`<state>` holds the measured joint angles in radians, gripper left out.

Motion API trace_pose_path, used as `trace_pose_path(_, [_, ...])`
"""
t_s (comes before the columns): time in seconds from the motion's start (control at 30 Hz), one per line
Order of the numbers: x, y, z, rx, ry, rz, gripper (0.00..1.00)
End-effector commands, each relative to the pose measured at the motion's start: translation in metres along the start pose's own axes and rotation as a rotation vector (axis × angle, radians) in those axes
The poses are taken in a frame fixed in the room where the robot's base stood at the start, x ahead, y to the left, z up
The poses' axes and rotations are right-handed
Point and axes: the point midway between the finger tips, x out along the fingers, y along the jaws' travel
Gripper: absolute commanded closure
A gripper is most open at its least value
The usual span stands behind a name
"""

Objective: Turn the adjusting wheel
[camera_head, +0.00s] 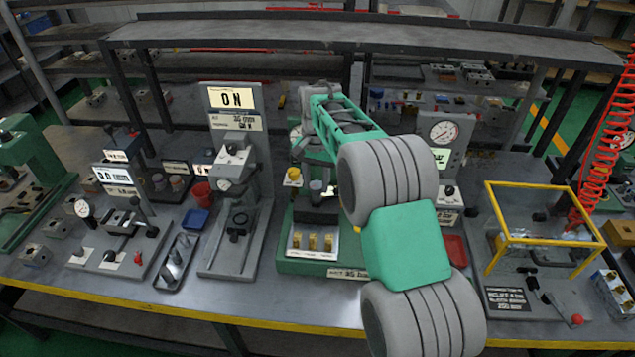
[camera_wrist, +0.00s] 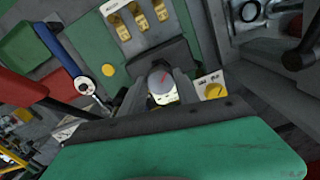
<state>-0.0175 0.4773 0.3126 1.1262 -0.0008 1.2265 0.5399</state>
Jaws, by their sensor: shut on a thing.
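A grey round knob with a red mark (camera_wrist: 160,79), which looks like the adjusting wheel, sits between my gripper's fingers in the wrist view. My gripper (camera_wrist: 159,90) is shut on it, with a dark finger on each side. The knob belongs to a green station (camera_head: 305,267) in the middle of the bench. In the head view my green and grey arm covers the station's right part, and the grip itself is not clear there. A yellow knob (camera_wrist: 214,90) on a pale plate is right of the fingers in the wrist view.
Several brass pieces (camera_head: 312,242) stand on the station's front plate. A grey press stand (camera_head: 238,262) with an "ON" display is to its left. A yellow-framed guard box (camera_head: 535,240) and a gauge stand (camera_head: 443,133) are on the right.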

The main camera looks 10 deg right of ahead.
Motion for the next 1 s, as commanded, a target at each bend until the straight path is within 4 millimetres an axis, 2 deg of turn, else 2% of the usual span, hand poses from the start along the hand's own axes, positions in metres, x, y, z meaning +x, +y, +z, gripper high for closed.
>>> trace_pose_path(0.67, [-0.0018, 0.0002, -0.0018, 0.066, 0.005, -0.002, 1.00])
trace_pose_path(0.7, [-0.0018, 0.0002, -0.0018, 0.066, 0.005, -0.002, 0.60])
trace_pose_path(0.93, [-0.0009, -0.0010, -0.0003, 0.062, 0.003, -0.001, 0.41])
trace_pose_path(1.0, [-0.0007, -0.0012, 0.0000, 0.061, 0.002, -0.001, 0.41])
